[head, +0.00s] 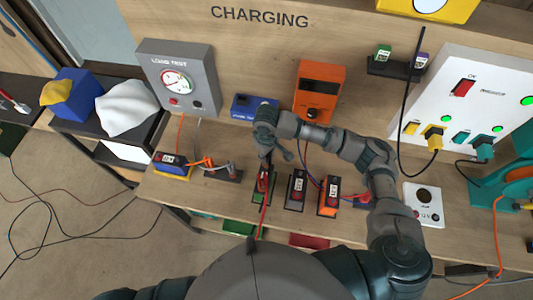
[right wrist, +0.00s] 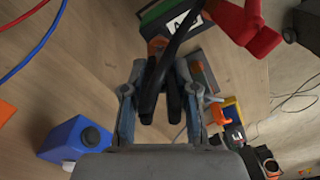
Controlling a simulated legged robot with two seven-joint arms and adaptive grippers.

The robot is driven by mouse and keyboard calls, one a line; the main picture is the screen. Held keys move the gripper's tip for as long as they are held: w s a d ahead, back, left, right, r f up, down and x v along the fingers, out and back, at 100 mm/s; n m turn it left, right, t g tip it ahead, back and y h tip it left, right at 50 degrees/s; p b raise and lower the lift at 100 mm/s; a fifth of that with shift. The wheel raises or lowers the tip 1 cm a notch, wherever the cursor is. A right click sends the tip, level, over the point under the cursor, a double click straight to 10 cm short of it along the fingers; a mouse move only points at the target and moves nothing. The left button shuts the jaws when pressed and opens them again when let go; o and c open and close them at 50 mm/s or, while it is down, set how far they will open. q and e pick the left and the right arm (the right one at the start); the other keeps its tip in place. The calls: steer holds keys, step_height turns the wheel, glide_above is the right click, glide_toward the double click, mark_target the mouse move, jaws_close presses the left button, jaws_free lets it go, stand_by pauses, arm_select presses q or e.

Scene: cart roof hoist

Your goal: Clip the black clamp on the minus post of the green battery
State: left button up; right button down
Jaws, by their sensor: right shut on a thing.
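The green battery (right wrist: 150,22) stands on the workbench at the top of the right wrist view, partly cut off. In the head view the green battery (head: 272,184) is largely covered by my right gripper (head: 267,157) and a red clamp (head: 262,184). That red clamp (right wrist: 252,28) also shows beside the battery in the wrist view. My right gripper (right wrist: 160,80) is shut on the black clamp (right wrist: 148,92), whose jaws point toward the battery. An orange-brown piece shows near the clamp's tip; I cannot tell whether they touch. My left gripper is out of view.
A grey battery (head: 297,187) and an orange battery (head: 328,196) stand to the right. A blue and yellow battery (head: 172,164) is at left. The orange charger (head: 320,92) and load tester (head: 178,78) stand behind. Loose cables cross near the batteries.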

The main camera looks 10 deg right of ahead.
steer(key=shift+f, duration=1.45)
steer(key=c, duration=0.8)
jaws_free()
steer(key=shift+r, duration=0.25)
step_height(320, 180, up, 11)
steer(key=shift+r, duration=0.2)
